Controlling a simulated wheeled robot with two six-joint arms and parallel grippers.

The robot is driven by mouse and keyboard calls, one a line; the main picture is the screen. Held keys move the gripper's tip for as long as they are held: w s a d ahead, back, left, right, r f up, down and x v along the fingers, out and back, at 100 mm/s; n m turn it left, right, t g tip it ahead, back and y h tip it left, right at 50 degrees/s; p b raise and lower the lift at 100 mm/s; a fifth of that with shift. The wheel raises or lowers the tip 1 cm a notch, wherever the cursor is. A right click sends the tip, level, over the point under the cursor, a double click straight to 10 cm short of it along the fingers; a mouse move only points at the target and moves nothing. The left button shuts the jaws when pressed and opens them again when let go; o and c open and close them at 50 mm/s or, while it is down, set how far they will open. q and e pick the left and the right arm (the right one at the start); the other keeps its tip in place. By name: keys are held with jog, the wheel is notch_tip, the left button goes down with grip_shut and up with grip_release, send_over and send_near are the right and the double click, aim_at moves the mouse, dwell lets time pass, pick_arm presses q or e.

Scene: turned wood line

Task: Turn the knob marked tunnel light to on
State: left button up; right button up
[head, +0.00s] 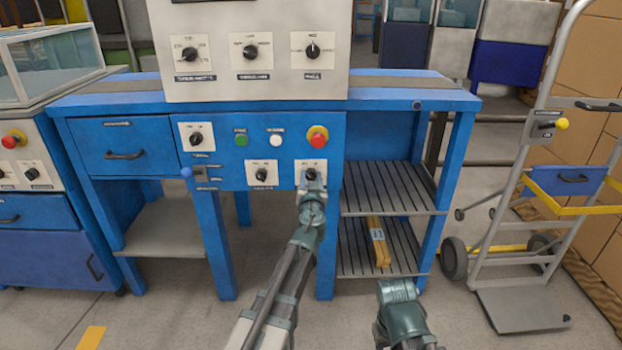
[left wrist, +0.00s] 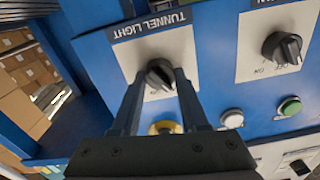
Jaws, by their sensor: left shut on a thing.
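The tunnel light knob (left wrist: 160,75) is a black knob on a white plate with a TUNNEL LIGHT label (left wrist: 153,25) in the left wrist view. My left gripper (left wrist: 161,80) is shut on it, one finger on each side. I cannot tell which mark the knob points to; the fingers hide part of the plate. In the head view my left gripper (head: 312,182) covers most of this knob at the lower right of the blue panel (head: 225,160). My right arm shows at the bottom of the head view, but its gripper is not visible.
A red stop button (head: 317,137) on a yellow collar sits just above the knob. Another knob (head: 262,170) is to its left. A white button (head: 276,140) and a green button (head: 241,138) are above. A slatted shelf (head: 390,195) is at the right.

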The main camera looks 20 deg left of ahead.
pick_arm(q)
grip_shut()
jog(key=m, duration=0.6)
jog(key=shift+d, duration=0.1)
jog(key=m, duration=0.5)
jog(key=shift+f+m, duration=0.1)
jog(key=shift+m, duration=0.3)
dwell(0.3)
jog(key=o, duration=0.9)
grip_release()
